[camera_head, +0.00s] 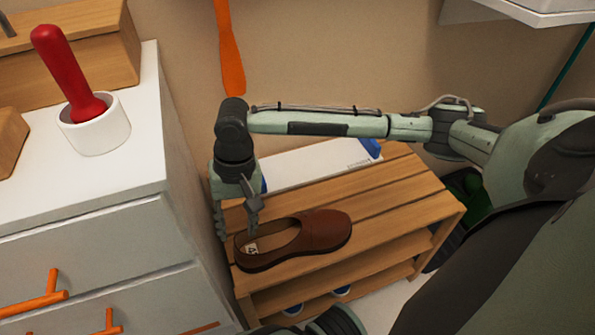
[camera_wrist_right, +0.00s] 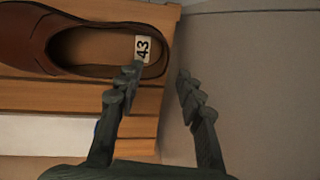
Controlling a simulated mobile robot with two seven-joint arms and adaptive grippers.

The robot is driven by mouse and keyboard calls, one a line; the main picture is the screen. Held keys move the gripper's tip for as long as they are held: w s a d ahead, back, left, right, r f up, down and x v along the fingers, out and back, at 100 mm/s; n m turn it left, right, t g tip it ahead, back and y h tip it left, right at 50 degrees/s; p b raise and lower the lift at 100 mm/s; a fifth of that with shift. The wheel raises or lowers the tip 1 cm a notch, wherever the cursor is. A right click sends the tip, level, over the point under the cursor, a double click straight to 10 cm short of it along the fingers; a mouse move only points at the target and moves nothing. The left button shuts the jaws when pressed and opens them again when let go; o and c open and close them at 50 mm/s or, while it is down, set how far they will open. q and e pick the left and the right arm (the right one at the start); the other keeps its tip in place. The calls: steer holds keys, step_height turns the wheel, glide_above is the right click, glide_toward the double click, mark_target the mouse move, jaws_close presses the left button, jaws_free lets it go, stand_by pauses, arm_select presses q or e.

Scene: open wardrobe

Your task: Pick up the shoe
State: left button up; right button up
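A brown slip-on shoe (camera_head: 325,232) lies on the top of the slatted wooden rack (camera_head: 395,175), its heel towards the left end. A white label reading 43 shows inside its heel. In the right wrist view, the shoe (camera_wrist_right: 30,40) is at upper left. One finger of the right gripper (camera_wrist_right: 157,75) overlaps the heel and the other is beyond the rack's end. Contact cannot be told. My left gripper is not in view.
A white drawer cabinet (camera_head: 100,240) with orange handles stands close left of the rack. On it are a white mortar (camera_head: 95,128) with a red pestle and wooden boxes. A white box (camera_head: 315,165) lies behind the shoe. An orange shoehorn-like object (camera_head: 231,55) hangs on the wall.

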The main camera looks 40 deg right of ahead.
mark_target(237, 240)
steer(key=f, duration=0.2)
steer(key=a+f, duration=0.1)
steer(key=f, duration=0.1)
steer(key=shift+s+f+b, duration=0.15)
steer(key=shift+s+b, duration=0.05)
steer(key=shift+b, duration=0.15)
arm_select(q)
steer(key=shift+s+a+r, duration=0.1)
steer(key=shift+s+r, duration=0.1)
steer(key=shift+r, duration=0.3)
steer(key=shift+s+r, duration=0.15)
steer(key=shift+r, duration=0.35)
arm_select(e)
steer(key=shift+c, duration=0.3)
jaws_close()
